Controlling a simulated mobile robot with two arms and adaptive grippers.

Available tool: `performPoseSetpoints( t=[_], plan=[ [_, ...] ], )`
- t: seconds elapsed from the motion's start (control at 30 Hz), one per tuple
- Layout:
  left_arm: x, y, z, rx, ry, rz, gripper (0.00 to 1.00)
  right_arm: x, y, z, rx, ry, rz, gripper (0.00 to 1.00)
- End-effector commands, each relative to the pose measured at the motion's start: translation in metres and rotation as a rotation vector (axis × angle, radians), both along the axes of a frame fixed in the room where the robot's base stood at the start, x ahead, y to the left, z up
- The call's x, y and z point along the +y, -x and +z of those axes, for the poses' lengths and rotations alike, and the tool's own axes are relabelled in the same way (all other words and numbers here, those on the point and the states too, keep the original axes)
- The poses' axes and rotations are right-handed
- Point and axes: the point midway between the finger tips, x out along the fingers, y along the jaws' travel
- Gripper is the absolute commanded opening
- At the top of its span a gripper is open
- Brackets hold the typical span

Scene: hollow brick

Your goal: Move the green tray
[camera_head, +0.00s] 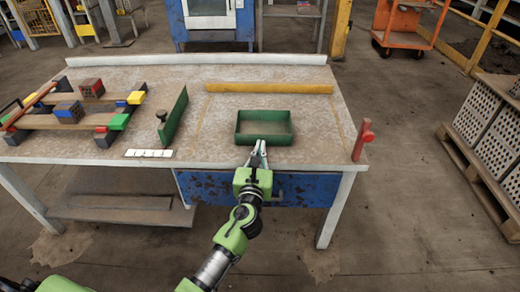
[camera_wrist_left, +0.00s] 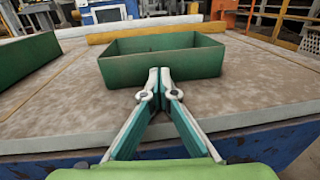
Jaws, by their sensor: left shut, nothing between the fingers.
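The green tray (camera_head: 264,139) is a shallow open box on the worktable, right of the table's middle and near its front edge. It also shows in the left wrist view (camera_wrist_left: 188,66), directly ahead of my left gripper (camera_wrist_left: 159,75), with its inside looking empty. In the head view my left gripper (camera_head: 259,146) reaches in from the front, its fingertips at the tray's near wall. Its fingers are together with nothing between them. I cannot tell whether the tips touch the wall. My right gripper is not in view.
A yellow bar (camera_head: 270,88) lies behind the tray. A green upright board (camera_head: 173,116) stands to its left, beside a wooden rack (camera_head: 62,121) with bricks. A red handle (camera_head: 363,140) stands at the table's right edge. Bare table (camera_head: 318,122) lies right of the tray.

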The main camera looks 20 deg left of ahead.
Motion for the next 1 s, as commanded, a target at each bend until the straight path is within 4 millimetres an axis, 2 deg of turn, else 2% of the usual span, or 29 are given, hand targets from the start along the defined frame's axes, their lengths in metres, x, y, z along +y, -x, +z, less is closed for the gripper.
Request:
performPoseSetpoints(
  t=[0.27,0.5,0.6,1.0],
  plan=[
    [0.0,-0.002,0.0,0.0,0.0,0.0,0.0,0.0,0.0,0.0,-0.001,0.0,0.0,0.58],
    [0.006,-0.034,0.0,-0.001,-0.001,0.0,0.0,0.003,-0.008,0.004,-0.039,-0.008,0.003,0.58],
    [0.007,-0.039,0.0,-0.001,-0.001,0.0,0.0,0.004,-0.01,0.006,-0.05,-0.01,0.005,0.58],
    [0.008,-0.039,0.0,0.0,0.0,0.0,0.0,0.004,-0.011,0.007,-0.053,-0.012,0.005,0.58]
  ],
)
